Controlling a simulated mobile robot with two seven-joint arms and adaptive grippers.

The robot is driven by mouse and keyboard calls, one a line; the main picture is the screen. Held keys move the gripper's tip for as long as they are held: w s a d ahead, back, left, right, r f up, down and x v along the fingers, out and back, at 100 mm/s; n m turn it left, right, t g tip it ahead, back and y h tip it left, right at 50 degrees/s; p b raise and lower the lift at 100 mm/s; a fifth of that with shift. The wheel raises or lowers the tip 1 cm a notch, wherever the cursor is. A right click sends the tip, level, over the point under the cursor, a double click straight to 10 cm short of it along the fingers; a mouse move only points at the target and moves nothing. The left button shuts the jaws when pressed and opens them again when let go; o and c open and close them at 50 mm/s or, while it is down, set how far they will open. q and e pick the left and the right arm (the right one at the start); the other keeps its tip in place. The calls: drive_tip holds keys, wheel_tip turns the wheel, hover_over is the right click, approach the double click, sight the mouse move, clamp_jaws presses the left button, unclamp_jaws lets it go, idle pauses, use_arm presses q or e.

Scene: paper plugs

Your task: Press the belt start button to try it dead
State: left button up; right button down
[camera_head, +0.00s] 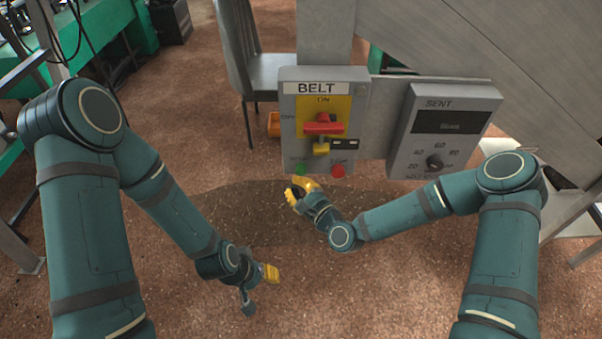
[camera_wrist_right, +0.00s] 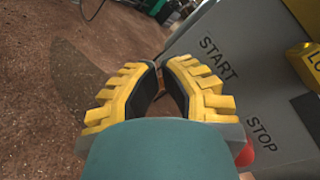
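The grey BELT panel (camera_head: 289,92) carries a green start button (camera_head: 300,169) at its lower left and a red stop button (camera_head: 338,171) at its lower right. My right gripper (camera_head: 299,187) is just below the start button, its tips close to the panel's lower edge; contact cannot be told. In the right wrist view its yellow fingers (camera_wrist_right: 161,72) come together at the tips, with nothing seen held. The START label shows there, but the green button is hidden; part of the red stop button (camera_wrist_right: 245,154) shows. My left gripper (camera_head: 270,273) hangs low over the floor, its opening unclear.
A red switch handle (camera_head: 323,126) on a yellow plate stands above a yellow lock (camera_head: 321,149). A grey SENT box (camera_head: 441,130) with a dial is to the right. A chair (camera_head: 262,75) stands behind; the brown floor in front is clear.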

drive_tip(key=shift+w, duration=0.15)
idle(1.1)
drive_tip(key=shift+w+b, duration=0.3)
drive_tip(key=shift+w, duration=0.5)
idle(1.0)
drive_tip(key=shift+s+b, duration=0.1)
drive_tip(key=shift+b, duration=0.2)
drive_tip(key=shift+s, duration=0.85)
drive_tip(key=s, duration=0.5)
idle(0.6)
